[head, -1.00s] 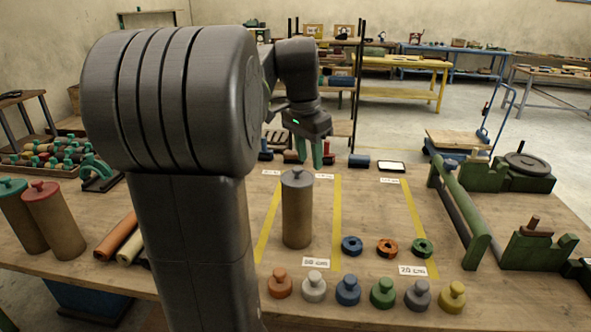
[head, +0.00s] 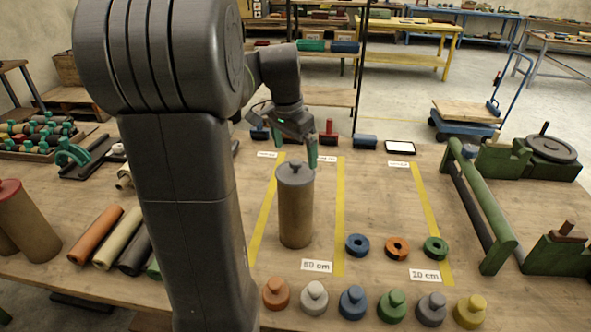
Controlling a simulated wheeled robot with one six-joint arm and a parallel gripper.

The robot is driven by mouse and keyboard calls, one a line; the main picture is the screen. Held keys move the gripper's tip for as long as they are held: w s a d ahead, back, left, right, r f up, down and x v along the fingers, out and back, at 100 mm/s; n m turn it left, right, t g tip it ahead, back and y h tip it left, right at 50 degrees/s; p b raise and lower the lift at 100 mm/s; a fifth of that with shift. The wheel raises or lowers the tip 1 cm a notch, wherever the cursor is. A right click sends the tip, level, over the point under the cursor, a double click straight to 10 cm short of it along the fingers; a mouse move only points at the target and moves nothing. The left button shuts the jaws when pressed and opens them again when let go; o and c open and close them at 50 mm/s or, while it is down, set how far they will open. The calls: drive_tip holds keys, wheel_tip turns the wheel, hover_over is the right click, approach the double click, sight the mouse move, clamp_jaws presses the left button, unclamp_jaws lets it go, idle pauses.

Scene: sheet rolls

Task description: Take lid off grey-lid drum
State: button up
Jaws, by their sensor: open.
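The grey-lid drum (head: 296,213) is a tall brown cylinder standing upright on the table, inside the area marked by yellow tape. Its grey lid (head: 294,172) with a small knob sits on top. My gripper (head: 296,150) hangs just above and slightly behind the lid, pointing down. The jaws are open and hold nothing. I cannot tell whether the fingers are level with the knob.
Coloured knobbed lids (head: 352,302) stand in a row at the front, with several rings (head: 397,248) behind them. A green rail frame (head: 480,205) stands at right. Bare table surrounds the drum.

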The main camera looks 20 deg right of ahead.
sight(295, 162)
drive_tip(key=f, duration=0.4)
drive_tip(key=shift+d+f, duration=0.2)
drive_tip(key=shift+f, duration=0.15)
drive_tip(key=c, duration=0.6)
drive_tip(key=shift+r, duration=0.1)
